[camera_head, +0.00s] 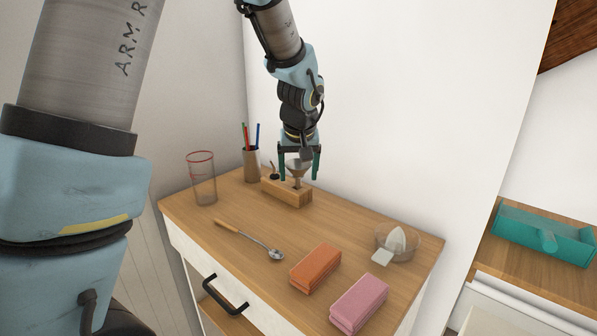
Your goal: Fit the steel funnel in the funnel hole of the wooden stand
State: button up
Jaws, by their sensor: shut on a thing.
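The steel funnel (297,170) is between the fingers of my gripper (299,173), which is shut on it. The funnel is upright, its spout pointing down over the wooden stand (287,194). The stand is a low wooden block near the back of the cabinet top. The spout's lower end is close to a dark hole (297,187) towards the right part of the stand. I cannot tell from this view whether the spout tip is inside the hole or just above it. A small dark item (273,175) shows at the stand's left end.
A pen cup (251,165) and a clear red-rimmed glass (203,180) stand left of the stand. The wall is close behind. A teal tray (570,246) is far right.

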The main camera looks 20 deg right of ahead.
jog(key=shift+f+b, duration=0.65)
jog(key=shift+f, duration=0.2)
jog(key=o, duration=1.2)
jog(key=shift+c, duration=0.2)
jog(key=shift+r, duration=0.1)
jog(key=b+v, duration=0.1)
jog(key=v, duration=0.9)
jog(key=shift+r, duration=0.35)
jog(key=shift+s, duration=0.1)
